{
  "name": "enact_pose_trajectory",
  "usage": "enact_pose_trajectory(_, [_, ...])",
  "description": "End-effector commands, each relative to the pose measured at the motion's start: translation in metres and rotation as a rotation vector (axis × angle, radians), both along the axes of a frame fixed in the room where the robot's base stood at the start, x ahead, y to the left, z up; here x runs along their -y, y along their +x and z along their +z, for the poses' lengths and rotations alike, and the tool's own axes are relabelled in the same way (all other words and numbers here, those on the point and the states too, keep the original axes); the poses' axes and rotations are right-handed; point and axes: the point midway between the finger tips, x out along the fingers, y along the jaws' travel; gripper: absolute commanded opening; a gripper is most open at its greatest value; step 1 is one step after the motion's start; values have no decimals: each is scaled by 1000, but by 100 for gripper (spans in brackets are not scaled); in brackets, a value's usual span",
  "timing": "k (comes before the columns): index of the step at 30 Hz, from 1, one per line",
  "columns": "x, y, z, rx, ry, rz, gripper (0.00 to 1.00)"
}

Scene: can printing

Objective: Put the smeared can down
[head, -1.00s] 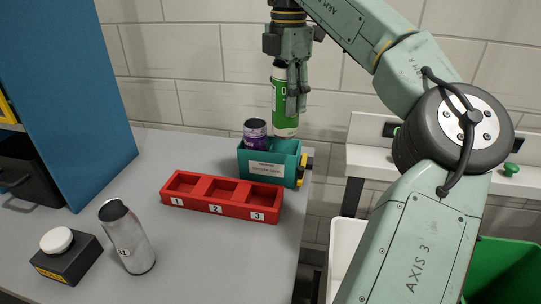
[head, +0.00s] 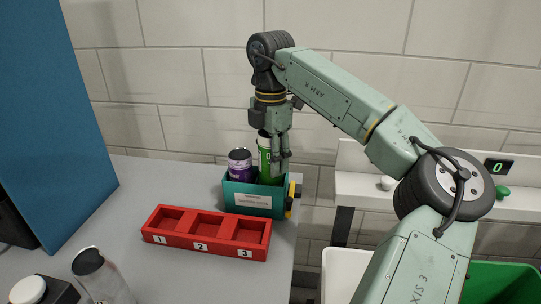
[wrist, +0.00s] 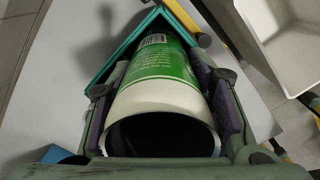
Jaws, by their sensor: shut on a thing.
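My gripper (head: 275,160) points straight down at the teal box and is shut on a green and white can (head: 265,162). The can is upright, with its lower part hidden inside the right half of the teal box (head: 232,194). Whether its base touches the box floor is hidden. In the wrist view the can (wrist: 163,62) lies between both finger pads, its dark open end towards me. The teal box's rim (wrist: 118,56) shows around its far end. No smear can be made out clearly.
A purple can (head: 240,158) stands in the box's left half. A red three-slot tray (head: 203,247), its slots empty, lies in front. A silver can (head: 100,280) stands at the near left. A white bin (head: 340,268) is right of the table edge.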

Motion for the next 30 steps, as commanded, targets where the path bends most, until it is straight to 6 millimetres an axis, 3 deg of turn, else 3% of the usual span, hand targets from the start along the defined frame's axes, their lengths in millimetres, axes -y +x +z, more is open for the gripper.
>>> enact_pose_trajectory(23, [0, 0, -14, 1, 0, 1, 35])
enact_pose_trajectory(24, [0, 0, -14, 1, 0, 1, 47])
enact_pose_trajectory(30, [0, 0, -14, 1, 0, 0, 60])
